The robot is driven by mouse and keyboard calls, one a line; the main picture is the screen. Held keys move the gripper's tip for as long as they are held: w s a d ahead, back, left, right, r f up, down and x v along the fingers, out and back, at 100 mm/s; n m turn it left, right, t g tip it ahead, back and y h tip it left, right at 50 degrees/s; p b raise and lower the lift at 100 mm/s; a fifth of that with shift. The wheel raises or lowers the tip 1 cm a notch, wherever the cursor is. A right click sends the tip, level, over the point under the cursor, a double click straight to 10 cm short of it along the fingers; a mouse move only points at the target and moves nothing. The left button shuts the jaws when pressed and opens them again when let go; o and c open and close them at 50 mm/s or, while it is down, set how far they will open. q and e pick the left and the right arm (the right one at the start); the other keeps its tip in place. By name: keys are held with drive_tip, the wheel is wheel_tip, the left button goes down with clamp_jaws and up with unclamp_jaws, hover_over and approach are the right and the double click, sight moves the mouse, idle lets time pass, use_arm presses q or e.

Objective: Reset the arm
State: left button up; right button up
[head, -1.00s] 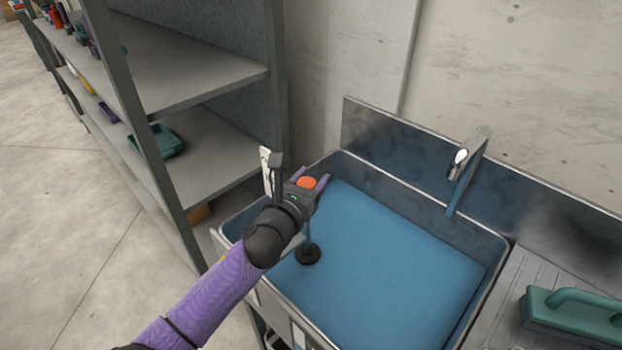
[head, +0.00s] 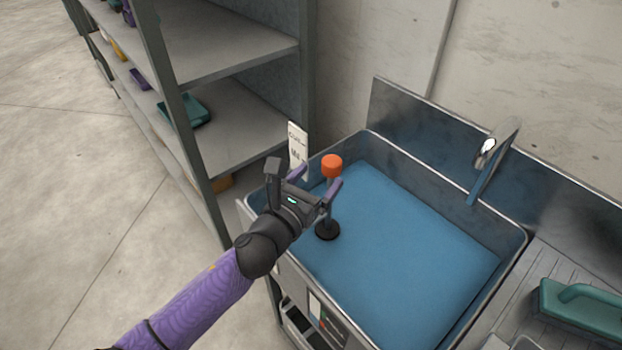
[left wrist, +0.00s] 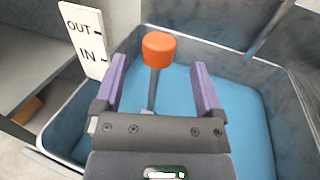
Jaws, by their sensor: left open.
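My left gripper (head: 318,186) is open, with its purple fingers apart over the near left part of the sink. A stick with an orange knob (head: 332,165) rises from a round black base (head: 327,230) in the blue sink. In the left wrist view the orange knob (left wrist: 158,49) appears between and beyond the two fingers (left wrist: 157,85), with no visible contact. A white sign (head: 298,146) stands behind the gripper; in the left wrist view the sign (left wrist: 84,40) reads OUT and IN with marks. My right gripper is out of view.
The metal sink (head: 440,188) has a blue interior and a faucet (head: 492,160) at its back. A grey shelf (head: 225,40) stands close on the left, holding a teal tray (head: 190,110). A green-handled block (head: 580,308) lies on the drainboard at right.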

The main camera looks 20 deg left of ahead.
use_arm(q)
drive_tip(key=shift+v, duration=1.25)
